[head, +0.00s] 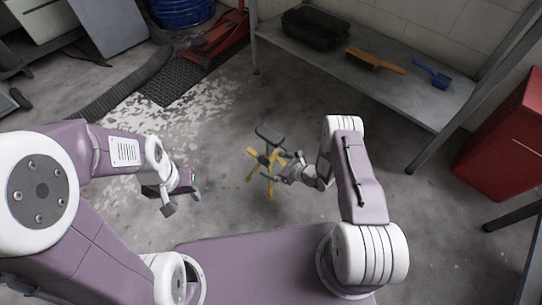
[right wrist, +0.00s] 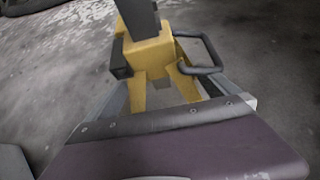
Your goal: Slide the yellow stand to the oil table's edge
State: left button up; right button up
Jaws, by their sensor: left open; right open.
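The yellow stand (head: 271,186) stands on the concrete floor near the middle of the head view, with splayed yellow legs and a flat dark top. My right gripper (head: 284,162) is open at the stand's right side, close to its upper part. In the right wrist view the yellow stand (right wrist: 152,55) shows between the two open fingers; I cannot tell whether they touch it. A grey metal table (head: 400,88), probably the oil table, stands at the upper right, apart from the stand. My left gripper (head: 182,197) is open and empty over the floor, left of the stand.
A black tray (head: 315,29), a wooden-handled brush (head: 375,62) and a blue brush (head: 432,74) lie on the grey table. A red cabinet (head: 507,140) stands at the right. A black mat (head: 185,78) and red jack (head: 215,40) lie upper left. Floor between stand and table looks clear.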

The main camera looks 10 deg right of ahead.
jog(key=c, duration=2)
jog(key=w+d+b, duration=0.2)
jog(key=d, duration=0.1)
jog(key=w+d+b, duration=0.2)
jog(key=d, duration=0.1)
jog(key=w+d+b, duration=0.1)
jog(key=w+d, duration=0.2)
jog(key=shift+r+b, duration=0.1)
jog(key=shift+b, duration=0.3)
jog(key=shift+w+d+b, duration=0.4)
jog(key=shift+w+d, duration=0.7)
jog(key=shift+d, duration=0.35)
jog(key=shift+w+d+b, duration=0.45)
jog(key=shift+w+d, duration=0.6)
jog(key=shift+d, duration=0.45)
jog(key=shift+w+d+b, duration=0.4)
jog(key=shift+w+d, duration=0.7)
jog(key=shift+d, duration=0.35)
